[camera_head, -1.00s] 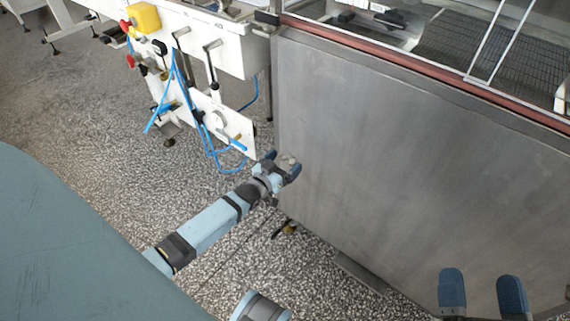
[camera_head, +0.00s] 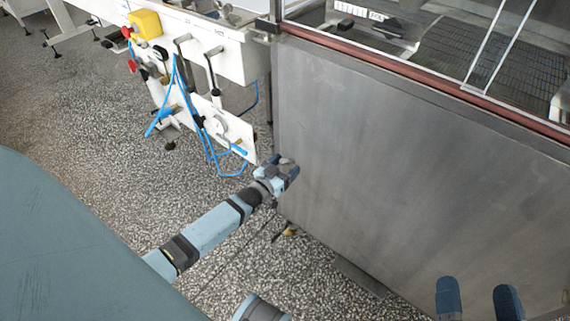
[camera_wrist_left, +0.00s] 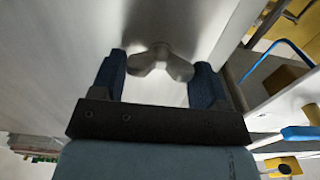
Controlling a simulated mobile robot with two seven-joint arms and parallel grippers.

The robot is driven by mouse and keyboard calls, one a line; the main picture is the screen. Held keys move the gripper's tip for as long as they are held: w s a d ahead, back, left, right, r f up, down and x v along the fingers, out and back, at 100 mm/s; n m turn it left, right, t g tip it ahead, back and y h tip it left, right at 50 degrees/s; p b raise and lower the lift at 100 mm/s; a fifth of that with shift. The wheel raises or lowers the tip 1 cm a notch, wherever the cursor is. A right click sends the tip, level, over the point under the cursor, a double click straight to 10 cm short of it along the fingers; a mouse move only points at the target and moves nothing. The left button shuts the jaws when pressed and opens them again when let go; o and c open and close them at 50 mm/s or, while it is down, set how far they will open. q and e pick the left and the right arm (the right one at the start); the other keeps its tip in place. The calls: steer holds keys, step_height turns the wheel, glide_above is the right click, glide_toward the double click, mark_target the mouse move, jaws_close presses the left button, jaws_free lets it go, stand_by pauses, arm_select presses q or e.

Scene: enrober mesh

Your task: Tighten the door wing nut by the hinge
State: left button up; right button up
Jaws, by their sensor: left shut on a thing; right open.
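The metal wing nut (camera_wrist_left: 160,64) sits on the grey steel door panel (camera_head: 420,160), near the panel's lower left edge. In the left wrist view its two wings spread sideways between the fingers. My left gripper (camera_head: 284,167) is shut on the wing nut, with one blue finger on each side; it also shows in the left wrist view (camera_wrist_left: 161,76). In the head view the gripper mostly hides the nut. My right gripper (camera_head: 478,300) is open and empty in front of the panel at the bottom right.
A white machine frame with a gauge plate (camera_head: 228,130), blue hoses (camera_head: 212,155) and levers stands left of the panel. A yellow box (camera_head: 146,23) is farther back. A red-brown rail (camera_head: 420,80) runs along the panel's top. The speckled floor (camera_head: 100,130) is clear at left.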

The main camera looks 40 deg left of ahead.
arm_select(q)
steer(key=o, duration=0.9)
steer(key=shift+o, duration=0.2)
steer(key=shift+s, duration=0.55)
steer(key=s+a+p, duration=0.1)
steer(key=s+p, duration=0.2)
steer(key=s, duration=0.9)
steer(key=shift+s, duration=0.4)
arm_select(e)
step_height(320, 180, down, 6)
steer(key=d+g+h, duration=0.2)
steer(key=g, duration=0.1)
steer(key=shift+s+d+f, duration=0.15)
steer(key=shift+s+f, duration=0.1)
steer(key=shift+s, duration=0.05)
